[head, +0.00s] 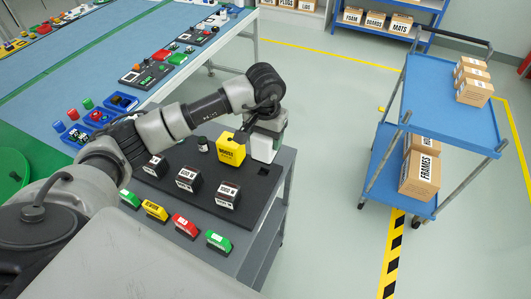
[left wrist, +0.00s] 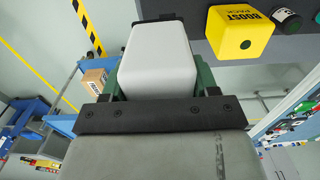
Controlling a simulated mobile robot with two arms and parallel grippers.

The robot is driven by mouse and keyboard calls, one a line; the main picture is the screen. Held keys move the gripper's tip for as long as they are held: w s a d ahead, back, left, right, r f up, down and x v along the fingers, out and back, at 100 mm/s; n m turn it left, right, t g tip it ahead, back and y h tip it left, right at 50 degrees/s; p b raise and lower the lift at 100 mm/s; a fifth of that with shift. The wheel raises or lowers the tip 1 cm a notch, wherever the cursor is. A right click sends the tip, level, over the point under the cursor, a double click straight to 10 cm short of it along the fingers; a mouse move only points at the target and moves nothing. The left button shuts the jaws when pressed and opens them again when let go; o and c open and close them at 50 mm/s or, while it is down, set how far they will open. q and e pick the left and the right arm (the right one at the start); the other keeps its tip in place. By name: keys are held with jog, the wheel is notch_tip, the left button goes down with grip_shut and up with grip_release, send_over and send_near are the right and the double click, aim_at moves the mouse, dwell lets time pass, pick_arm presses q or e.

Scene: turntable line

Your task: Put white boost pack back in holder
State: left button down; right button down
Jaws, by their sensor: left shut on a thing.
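The white boost pack (head: 262,149) is held upright by my left gripper (head: 268,132) at the far right corner of the dark holder tray (head: 262,190). In the left wrist view the white pack (left wrist: 158,62) fills the space between the two dark green fingers. The gripper is shut on it. Whether its lower end touches the tray or hangs just above it, I cannot tell. A yellow boost pack (head: 231,150) stands in the tray just left of it, and also shows in the left wrist view (left wrist: 238,33). My right gripper is not in view.
Several black-and-white packs (head: 187,180) stand in the tray, with coloured labelled blocks (head: 186,226) along its near edge. A blue workbench (head: 120,45) lies behind. A blue cart (head: 452,110) with boxes stands right, across open floor.

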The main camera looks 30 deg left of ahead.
pick_arm(q)
jog(key=shift+w+a+r, duration=0.2)
jog(key=shift+w+a, duration=0.45)
jog(key=shift+w, duration=0.05)
jog(key=shift+w+a+f, duration=0.15)
jog(key=shift+w+f, duration=0.05)
jog(key=shift+f+b, duration=1.15)
jog(key=shift+f, duration=1.65)
jog(key=shift+f+b, duration=0.9)
jog(key=shift+b, duration=0.15)
jog(key=shift+s+b, duration=0.1)
jog(key=shift+b, duration=0.2)
jog(key=shift+f+b, duration=1.3)
jog(key=shift+b, duration=0.2)
jog(key=shift+c, duration=1)
grip_release()
jog(key=shift+s, duration=0.1)
